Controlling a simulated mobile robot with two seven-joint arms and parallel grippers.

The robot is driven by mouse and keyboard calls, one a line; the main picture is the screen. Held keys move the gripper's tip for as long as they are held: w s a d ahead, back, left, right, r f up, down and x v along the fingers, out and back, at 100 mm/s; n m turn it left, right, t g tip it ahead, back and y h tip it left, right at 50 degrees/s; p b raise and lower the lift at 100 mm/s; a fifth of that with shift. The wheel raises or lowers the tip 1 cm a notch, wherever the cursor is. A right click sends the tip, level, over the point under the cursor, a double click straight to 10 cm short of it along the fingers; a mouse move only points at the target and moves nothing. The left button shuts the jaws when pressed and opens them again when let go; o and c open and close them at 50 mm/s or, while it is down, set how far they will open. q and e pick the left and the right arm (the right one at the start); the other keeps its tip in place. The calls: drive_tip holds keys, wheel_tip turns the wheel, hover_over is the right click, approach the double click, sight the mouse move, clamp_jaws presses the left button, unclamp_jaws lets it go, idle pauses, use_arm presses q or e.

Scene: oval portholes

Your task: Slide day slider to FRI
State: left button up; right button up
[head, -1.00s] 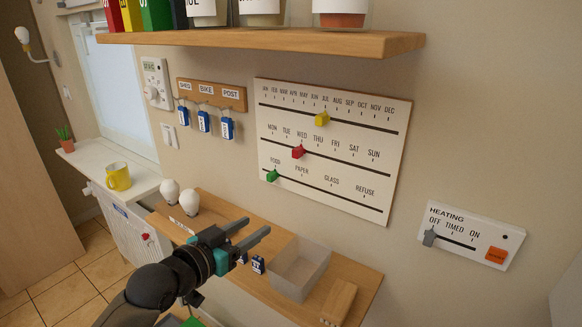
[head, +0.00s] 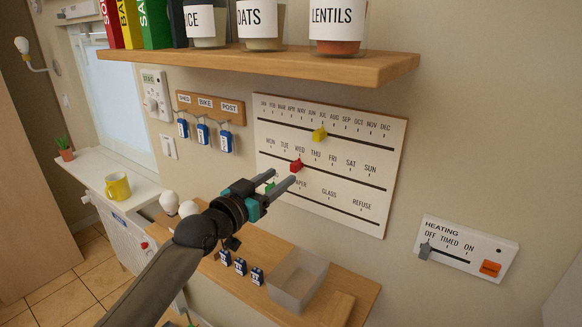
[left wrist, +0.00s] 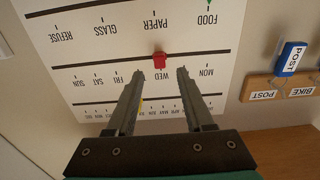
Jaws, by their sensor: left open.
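The white calendar board (head: 345,207) hangs on the wall with three slotted rows. The day slider is a red knob (head: 296,166) on the middle row, at WED. In the left wrist view the red knob (left wrist: 159,61) lies ahead of the gap between my fingers, apart from both. My left gripper (head: 282,179) is open and empty, in front of the board just below the red knob. A yellow knob (head: 319,134) sits on the month row near JUN and JUL. A green knob (head: 270,186) on the bottom row is partly hidden by my fingers. My right gripper is not in view.
A wooden shelf (head: 250,62) with jars and boxes juts out above the board. A lower shelf (head: 345,306) holds a clear bin (head: 297,280) and blue tags. A key rack (head: 206,106) hangs left; a heating panel (head: 465,247) is at right.

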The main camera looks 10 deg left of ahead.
sight(293, 168)
use_arm(q)
drive_tip(key=shift+x, duration=2.9)
drive_tip(key=shift+c, duration=0.2)
clamp_jaws()
